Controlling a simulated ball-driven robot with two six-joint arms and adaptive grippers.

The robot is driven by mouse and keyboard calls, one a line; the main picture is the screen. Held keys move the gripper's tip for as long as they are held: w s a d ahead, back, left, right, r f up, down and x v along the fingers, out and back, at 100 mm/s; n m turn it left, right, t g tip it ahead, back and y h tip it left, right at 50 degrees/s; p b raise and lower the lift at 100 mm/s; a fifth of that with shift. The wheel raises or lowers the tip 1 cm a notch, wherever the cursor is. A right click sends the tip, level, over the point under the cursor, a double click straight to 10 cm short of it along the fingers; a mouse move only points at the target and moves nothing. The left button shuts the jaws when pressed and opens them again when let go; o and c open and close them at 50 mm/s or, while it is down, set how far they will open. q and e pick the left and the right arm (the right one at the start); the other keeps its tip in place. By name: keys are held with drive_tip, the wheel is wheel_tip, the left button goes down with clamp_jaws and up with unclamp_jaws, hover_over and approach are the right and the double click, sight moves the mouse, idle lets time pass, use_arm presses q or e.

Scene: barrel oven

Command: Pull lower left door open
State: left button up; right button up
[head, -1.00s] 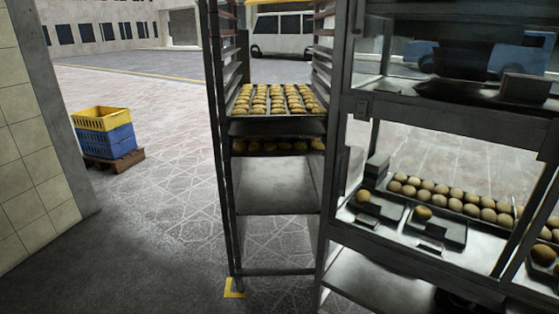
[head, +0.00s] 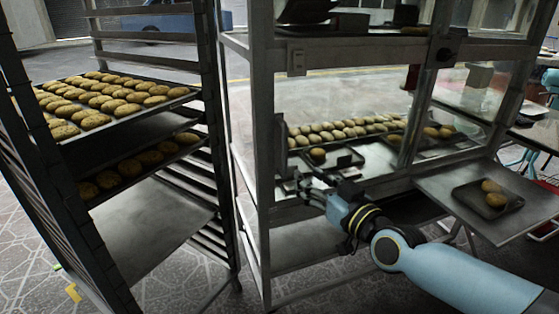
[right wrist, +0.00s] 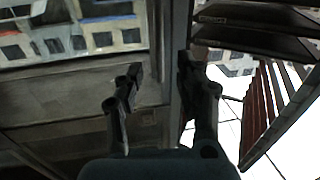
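The metal-framed glass cabinet (head: 262,140) stands in the middle of the head view. Its lower left section (head: 350,90) shows buns on trays behind the front; I cannot clearly tell the door's edges or whether it is ajar. My right gripper (head: 312,188) is at the lower front edge of this section, near the left corner post; I cannot tell whether it touches. In the right wrist view my right gripper (right wrist: 162,80) has its two dark fingers apart, with nothing visible held between them. My left gripper is not in view.
A tall rack (head: 212,150) with trays of buns stands close on the left. A flat panel (head: 455,185) juts out from the cabinet's right part and carries a small tray (head: 508,205) with buns. Paved floor (head: 170,292) shows below the rack.

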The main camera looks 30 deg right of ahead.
sight(285, 172)
drive_tip(key=w+b, duration=0.1)
drive_tip(key=w, duration=0.6)
drive_tip(key=w+r+b, duration=0.1)
drive_tip(key=w, duration=0.3)
drive_tip(key=shift+d+b, duration=0.35)
drive_tip(key=shift+r, duration=0.1)
clamp_jaws()
